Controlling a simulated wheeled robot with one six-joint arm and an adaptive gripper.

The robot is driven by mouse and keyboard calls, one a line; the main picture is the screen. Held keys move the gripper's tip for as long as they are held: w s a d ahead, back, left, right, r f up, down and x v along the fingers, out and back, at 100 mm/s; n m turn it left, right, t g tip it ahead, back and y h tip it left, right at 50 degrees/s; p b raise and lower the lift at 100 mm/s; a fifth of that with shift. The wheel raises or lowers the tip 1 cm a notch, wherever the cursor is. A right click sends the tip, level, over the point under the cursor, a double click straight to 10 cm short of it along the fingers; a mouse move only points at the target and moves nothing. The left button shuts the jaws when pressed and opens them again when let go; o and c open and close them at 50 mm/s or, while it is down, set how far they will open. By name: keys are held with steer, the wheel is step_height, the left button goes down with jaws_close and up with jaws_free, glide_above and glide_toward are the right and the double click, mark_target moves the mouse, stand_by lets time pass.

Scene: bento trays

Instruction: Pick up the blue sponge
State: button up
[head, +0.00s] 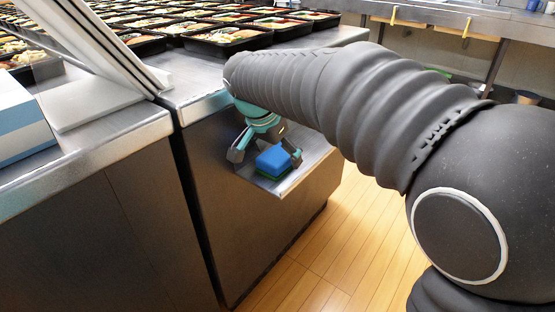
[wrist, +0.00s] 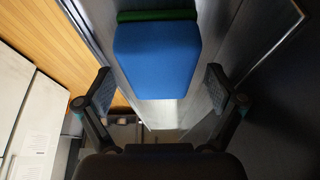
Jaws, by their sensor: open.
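The blue sponge (head: 273,158) lies on a small metal ledge (head: 262,181) on the side of the steel counter. It has a green layer on its underside in the head view. In the wrist view the blue sponge (wrist: 156,58) fills the upper middle, with its green layer along the top edge. My gripper (head: 265,155) is open, with its fingers spread near the sponge. In the wrist view my gripper's fingertips (wrist: 160,90) stand to the left and right of the sponge's lower part, apart from it. Nothing is held.
Several black bento trays (head: 228,37) with food stand on the steel counter above. A blue and white box (head: 20,125) is at the left. The wooden floor (head: 340,255) is clear in front of the counter. The counter wall is close beside the gripper.

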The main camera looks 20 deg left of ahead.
mark_target(278, 153)
steer(key=shift+f, duration=0.25)
stand_by(0.3)
steer(key=c, duration=1.1)
steer(key=shift+r, duration=0.65)
step_height(278, 153, up, 3)
steer(key=shift+r+p, duration=0.1)
steer(key=shift+p, duration=0.25)
steer(key=d+r, duration=0.7)
steer(key=d, duration=0.4)
steer(key=shift+d, duration=0.35)
